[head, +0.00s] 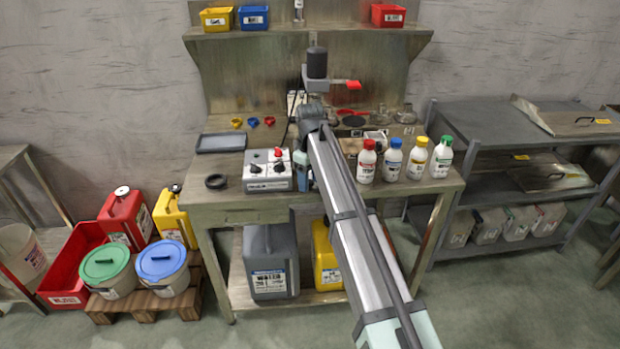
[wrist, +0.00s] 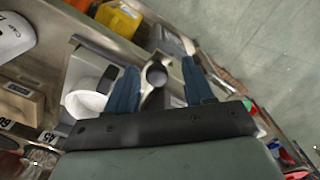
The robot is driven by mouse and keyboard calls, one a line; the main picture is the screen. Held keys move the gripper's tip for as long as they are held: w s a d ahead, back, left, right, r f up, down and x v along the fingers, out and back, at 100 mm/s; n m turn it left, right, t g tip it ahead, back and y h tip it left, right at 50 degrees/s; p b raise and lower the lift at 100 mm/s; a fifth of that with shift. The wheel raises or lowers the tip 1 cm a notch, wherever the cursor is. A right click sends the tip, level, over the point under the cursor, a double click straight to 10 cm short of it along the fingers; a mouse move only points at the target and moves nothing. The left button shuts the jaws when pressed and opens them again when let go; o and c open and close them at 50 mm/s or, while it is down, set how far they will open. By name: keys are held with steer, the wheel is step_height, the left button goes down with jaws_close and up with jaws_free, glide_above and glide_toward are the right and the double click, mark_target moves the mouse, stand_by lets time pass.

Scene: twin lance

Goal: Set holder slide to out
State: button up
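The holder slide is not clearly identifiable in either view. In the wrist view a grey metal piece with a round ring or socket (wrist: 155,74) lies between the two blue fingers of my gripper (wrist: 160,66); it may be part of the holder. The fingers are apart, with visible space around the ring, and I see nothing clamped. The slide's setting cannot be read.
The workbench (head: 225,208) carries several capped bottles, including a red-capped one (head: 366,162), right of my arm. A black ring (head: 215,182) and dark tray (head: 222,142) lie left.

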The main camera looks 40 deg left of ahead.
step_height(320, 180, up, 14)
stand_by(0.7)
steer(key=shift+f, duration=0.15)
stand_by(0.4)
